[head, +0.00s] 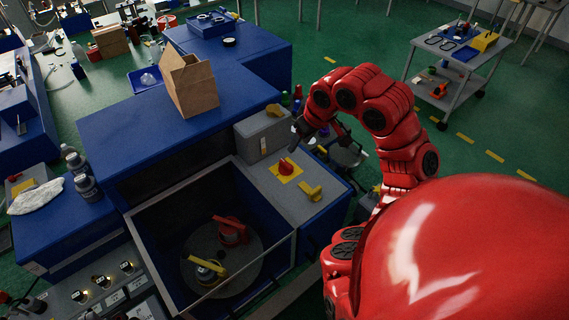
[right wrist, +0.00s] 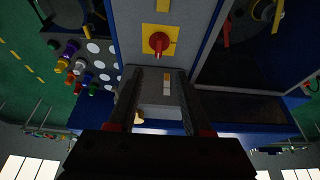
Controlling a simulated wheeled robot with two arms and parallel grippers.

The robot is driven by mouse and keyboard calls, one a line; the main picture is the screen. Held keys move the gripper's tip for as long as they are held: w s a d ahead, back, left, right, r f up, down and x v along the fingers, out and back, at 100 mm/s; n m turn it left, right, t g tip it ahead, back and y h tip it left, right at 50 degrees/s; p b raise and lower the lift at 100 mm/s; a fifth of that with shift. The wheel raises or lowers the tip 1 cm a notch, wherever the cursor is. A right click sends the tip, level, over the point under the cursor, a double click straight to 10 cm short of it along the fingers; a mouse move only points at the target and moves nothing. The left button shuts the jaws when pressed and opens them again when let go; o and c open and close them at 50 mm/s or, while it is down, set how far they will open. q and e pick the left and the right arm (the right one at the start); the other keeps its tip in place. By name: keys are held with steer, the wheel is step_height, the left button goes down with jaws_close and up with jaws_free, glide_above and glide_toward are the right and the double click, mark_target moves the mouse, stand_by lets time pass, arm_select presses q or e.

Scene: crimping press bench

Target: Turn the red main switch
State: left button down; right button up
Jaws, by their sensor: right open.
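The red main switch (head: 286,167) is a small red rotary knob on a yellow plate, on the grey panel to the right of the open-topped box. It also shows in the right wrist view (right wrist: 158,43), top centre, beyond my fingertips. My right gripper (right wrist: 160,76) is open, with nothing seen between its fingers. In the head view my right gripper (head: 303,130) hangs near the grey box behind the switch, apart from the switch. My left gripper is not in view.
A grey box (head: 262,136) with a yellow top part stands behind the switch. A yellow handle (head: 311,191) sits in front of it. The glass-fronted box (head: 161,228) at left holds a round plate with red and yellow parts. A cardboard box (head: 190,88) stands on the blue top.

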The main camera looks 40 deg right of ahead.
steer(key=b, duration=0.6)
glide_above(286, 163)
steer(key=s, duration=0.3)
step_height(286, 163, down, 8)
steer(key=shift+w+d+f, duration=0.1)
steer(key=shift+w+f, duration=0.05)
steer(key=shift+f, duration=0.1)
steer(key=x, duration=0.5)
steer(key=shift+r, duration=0.1)
jaws_close()
